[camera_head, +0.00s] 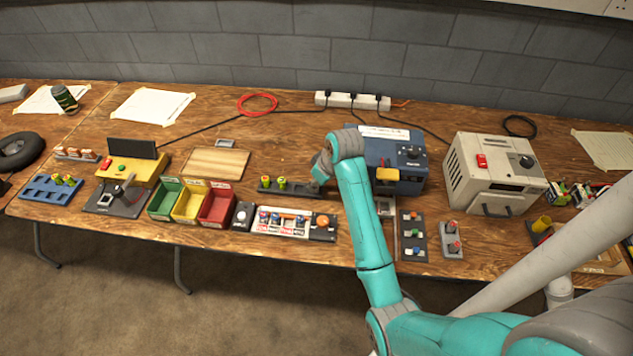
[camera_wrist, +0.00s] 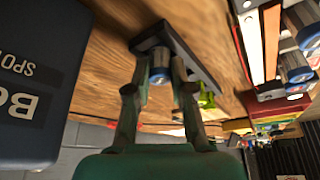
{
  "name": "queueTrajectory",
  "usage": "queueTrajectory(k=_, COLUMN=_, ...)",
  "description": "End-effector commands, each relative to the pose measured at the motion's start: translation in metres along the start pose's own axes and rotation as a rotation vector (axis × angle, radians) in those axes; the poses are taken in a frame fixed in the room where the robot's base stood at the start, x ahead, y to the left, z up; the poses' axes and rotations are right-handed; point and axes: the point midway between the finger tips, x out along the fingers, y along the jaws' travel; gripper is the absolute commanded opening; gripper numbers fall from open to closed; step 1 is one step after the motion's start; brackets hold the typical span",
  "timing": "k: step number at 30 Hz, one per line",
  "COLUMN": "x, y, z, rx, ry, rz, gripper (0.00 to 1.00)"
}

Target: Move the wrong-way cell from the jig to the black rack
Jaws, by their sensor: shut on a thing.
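The black rack (camera_head: 300,190) lies on the bench, with two yellow-green cells (camera_head: 282,182) in its left part. My gripper (camera_head: 319,182) is low over its right end. In the wrist view, my gripper (camera_wrist: 160,78) is shut on a blue cell with a pale metal band (camera_wrist: 158,68). The cell is at the end of the black rack (camera_wrist: 188,55); I cannot tell whether it is seated or just above. The jig (camera_head: 262,228) is a pale board holding several cells, in front of the rack; part of it shows at right in the wrist view (camera_wrist: 257,45).
A blue spot-welder box (camera_head: 405,150) stands just right of my gripper and looms at left in the wrist view (camera_wrist: 35,90). Red, yellow and green bins (camera_head: 217,207) stand left of the jig. A wooden board (camera_head: 215,163) lies behind them.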

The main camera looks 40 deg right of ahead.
Motion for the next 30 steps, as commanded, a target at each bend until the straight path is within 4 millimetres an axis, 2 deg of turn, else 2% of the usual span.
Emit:
queueTrajectory(k=8, x=0.0017, y=0.0, z=0.0007, rx=0.0, ry=0.0, rz=0.0, gripper=0.0)
queueTrajectory(k=9, x=0.0017, y=0.0, z=0.0007, rx=0.0, ry=0.0, rz=0.0, gripper=0.27)
queueTrajectory(k=12, x=0.0017, y=0.0, z=0.0007, rx=0.0, ry=0.0, rz=0.0, gripper=0.52)
queueTrajectory(k=30, x=-0.0018, y=0.0002, z=-0.0011, rx=0.0, ry=0.001, rz=0.001, gripper=0.52)
